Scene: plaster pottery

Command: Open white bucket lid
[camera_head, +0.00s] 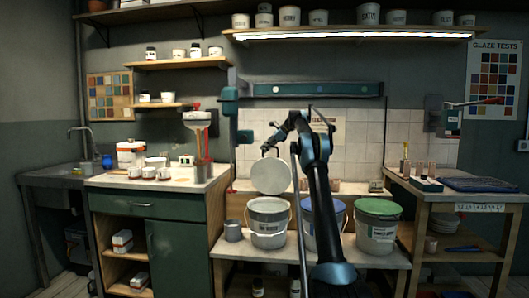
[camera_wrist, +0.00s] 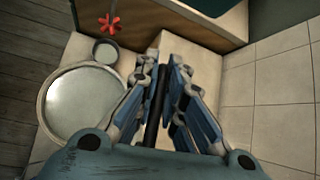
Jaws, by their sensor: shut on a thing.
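The white bucket (camera_head: 268,226) stands on the low bench, left of the blue-lidded bucket. A pale round lid (camera_head: 271,176) hangs steeply tilted above it, apart from its rim. My gripper (camera_head: 270,150) is at the lid's upper edge and shut on it. In the wrist view, my gripper fingers (camera_wrist: 160,110) close around a narrow dark piece, probably the lid's handle; the lid's face is hidden there. The bucket's round top (camera_wrist: 84,103) lies to the left of the fingers, with a pale rim around a greyish middle.
A blue-lidded bucket (camera_head: 326,226) and a green-lidded bucket (camera_head: 377,230) stand to the right. A small grey pot (camera_head: 233,231) is close on the left. A tiled wall (camera_head: 360,150) rises behind the bench.

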